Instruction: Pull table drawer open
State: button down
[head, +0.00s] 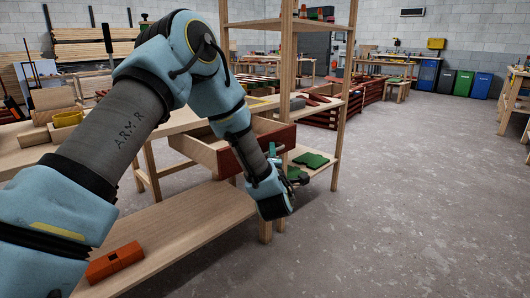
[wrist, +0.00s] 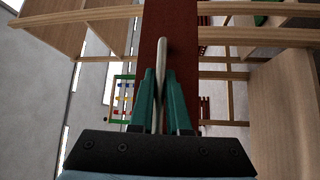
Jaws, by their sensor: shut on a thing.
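The table drawer (head: 212,150) is a light wooden box with a dark red front (head: 244,152), and it stands pulled out from under the wooden table. In the wrist view the red drawer front (wrist: 164,25) runs up the middle of the picture. My gripper (head: 273,158) is at the drawer front in the head view. In the wrist view my gripper (wrist: 162,80) has its green fingers closed on a pale bar-like handle (wrist: 162,52) on that front. My arm hides part of the table and drawer in the head view.
An orange-red block (head: 115,262) lies on the low wooden shelf (head: 190,222). A wooden shelf rack post (head: 347,100) stands close right of the drawer, with green pieces (head: 310,160) on its lower board. The concrete floor (head: 420,190) to the right is clear.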

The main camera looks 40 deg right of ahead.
jog(key=c, duration=1.2)
grip_release()
jog(key=shift+o, duration=0.2)
jog(key=v, duration=1.1)
jog(key=shift+f, duration=0.15)
